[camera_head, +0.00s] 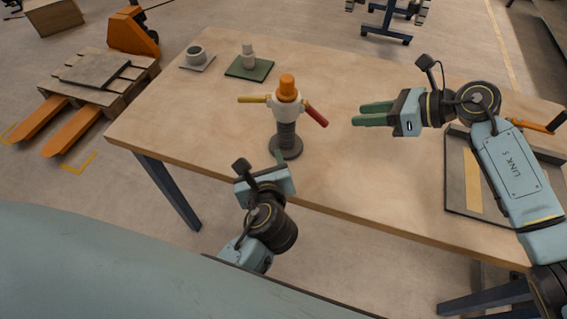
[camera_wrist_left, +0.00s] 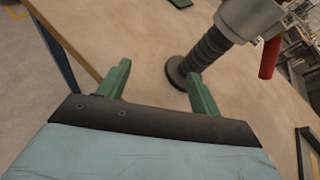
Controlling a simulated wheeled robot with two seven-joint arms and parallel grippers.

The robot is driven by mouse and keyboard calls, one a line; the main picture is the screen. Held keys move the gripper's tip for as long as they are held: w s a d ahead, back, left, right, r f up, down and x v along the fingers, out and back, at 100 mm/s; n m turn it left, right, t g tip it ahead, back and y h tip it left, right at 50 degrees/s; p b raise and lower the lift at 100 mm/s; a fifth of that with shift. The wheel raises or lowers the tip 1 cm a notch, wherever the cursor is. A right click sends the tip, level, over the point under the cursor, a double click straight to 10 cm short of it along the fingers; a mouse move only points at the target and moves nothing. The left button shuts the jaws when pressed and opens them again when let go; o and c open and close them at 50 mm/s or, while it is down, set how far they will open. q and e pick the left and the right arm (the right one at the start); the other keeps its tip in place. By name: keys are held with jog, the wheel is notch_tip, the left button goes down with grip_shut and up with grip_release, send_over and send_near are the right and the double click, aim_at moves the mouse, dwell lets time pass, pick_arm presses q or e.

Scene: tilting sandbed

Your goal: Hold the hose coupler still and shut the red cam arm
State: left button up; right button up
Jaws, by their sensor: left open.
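The hose coupler stands upright on the table, with a white body (camera_head: 284,106), an orange cap (camera_head: 288,86) and a dark ribbed hose (camera_head: 287,135) on a round base. The red cam arm (camera_head: 316,117) sticks out to the right, sloping down, away from the body. A yellow arm (camera_head: 252,99) sticks out left. My left gripper (camera_head: 268,168) is open and empty, in front of the coupler near its base. In the left wrist view its fingers (camera_wrist_left: 158,76) are apart, short of the hose (camera_wrist_left: 210,50); the red arm (camera_wrist_left: 270,57) also shows. My right gripper (camera_head: 358,114) is open and empty, right of the red arm.
A cup (camera_head: 196,53) on a grey mat and a small pale object (camera_head: 248,54) on a green mat (camera_head: 261,72) stand at the back left. A dark-framed tray (camera_head: 457,192) lies under my right arm. The table (camera_head: 215,120) around the coupler is clear.

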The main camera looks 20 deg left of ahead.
pick_arm(q)
jog(key=d+m+h, duration=0.1)
jog(key=d+m, duration=0.1)
jog(key=w+d+m+t+h, duration=0.1)
jog(key=d+m, duration=0.1)
jog(key=shift+w+d+r+m, duration=0.2)
jog(key=shift+d+m, duration=0.1)
jog(key=shift+d, duration=0.1)
jog(key=shift+h, duration=0.3)
jog(key=x, duration=1.3)
jog(key=shift+w, duration=0.1)
jog(key=shift+c, duration=0.3)
jog(key=c, duration=1.3)
pick_arm(e)
jog(key=shift+r, duration=0.2)
jog(key=c, duration=0.3)
jog(key=r+n+h, duration=0.1)
jog(key=r, duration=0.1)
jog(key=d+r+n, duration=0.1)
jog(key=s+r+n+h, duration=0.1)
jog(key=r, duration=0.1)
jog(key=shift+d+r+h, duration=0.2)
jog(key=shift+r+h, duration=0.1)
jog(key=shift+r, duration=0.05)
grip_shut()
jog(key=h, duration=0.1)
send_near(322, 118)
jog(key=shift+n, duration=0.4)
jog(key=x, duration=0.7)
